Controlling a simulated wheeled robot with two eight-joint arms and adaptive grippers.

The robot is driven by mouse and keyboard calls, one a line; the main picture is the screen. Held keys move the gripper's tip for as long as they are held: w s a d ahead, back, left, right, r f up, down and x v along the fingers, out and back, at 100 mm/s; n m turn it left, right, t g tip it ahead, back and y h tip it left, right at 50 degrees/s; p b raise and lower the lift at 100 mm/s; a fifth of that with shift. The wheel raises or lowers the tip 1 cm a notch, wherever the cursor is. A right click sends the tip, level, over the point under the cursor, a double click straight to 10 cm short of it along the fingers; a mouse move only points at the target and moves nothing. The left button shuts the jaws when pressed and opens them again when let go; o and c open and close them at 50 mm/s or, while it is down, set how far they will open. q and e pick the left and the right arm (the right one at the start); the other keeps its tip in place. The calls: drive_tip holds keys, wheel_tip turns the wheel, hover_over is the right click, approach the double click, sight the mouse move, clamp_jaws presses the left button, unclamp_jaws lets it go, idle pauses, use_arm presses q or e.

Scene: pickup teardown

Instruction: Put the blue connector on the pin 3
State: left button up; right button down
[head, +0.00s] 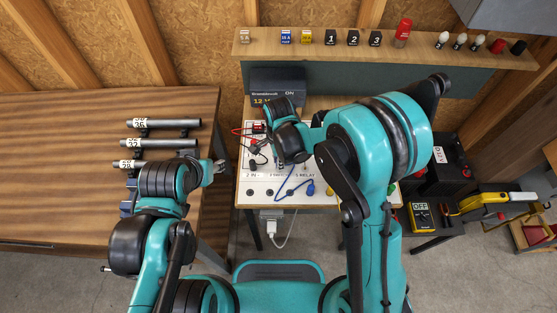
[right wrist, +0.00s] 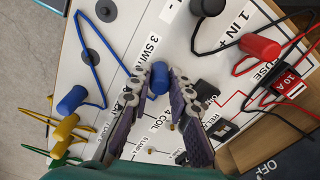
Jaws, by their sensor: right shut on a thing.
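My right gripper (right wrist: 160,82) is shut on a blue connector (right wrist: 158,78) in the right wrist view, held over the white board (right wrist: 205,75). A blue wire runs from this connector to a second blue plug (right wrist: 72,99) at the left. The "3 SWITCH" label (right wrist: 150,45) is just above the held connector, and "4 COIL" is below it, between the fingers. I cannot make out pin 3 itself, or whether the connector touches the board. In the head view, my left gripper (head: 217,168) is near the brown table's right edge, too small to tell its opening.
Red (right wrist: 260,46) and black (right wrist: 207,6) plugs with wires lie close by. A red 10 A fuse (right wrist: 288,84) is at the right. Yellow (right wrist: 64,128) and green plugs are lower left.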

drive_tip(key=shift+f+b, duration=0.3)
drive_tip(key=shift+f, duration=0.1)
drive_tip(key=c, duration=1.3)
unclamp_jaws()
drive_tip(key=shift+r, duration=0.1)
wheel_tip(320, 180, up, 12)
drive_tip(key=s+d+n+t+b, duration=0.2)
drive_tip(key=s+d+n, duration=0.2)
drive_tip(key=d, duration=0.2)
drive_tip(key=s+d+n+t+b, duration=0.1)
drive_tip(key=s+d+n+t, duration=0.1)
drive_tip(key=s+d+n, duration=0.2)
drive_tip(key=s+d+r+n+t+b, duration=0.1)
drive_tip(key=s+d+n+t+b, duration=0.1)
drive_tip(key=d+n, duration=0.4)
drive_tip(key=shift+s+d+t+b, duration=0.35)
drive_tip(key=shift+s+d+t, duration=0.25)
drive_tip(key=shift+s+d, duration=0.45)
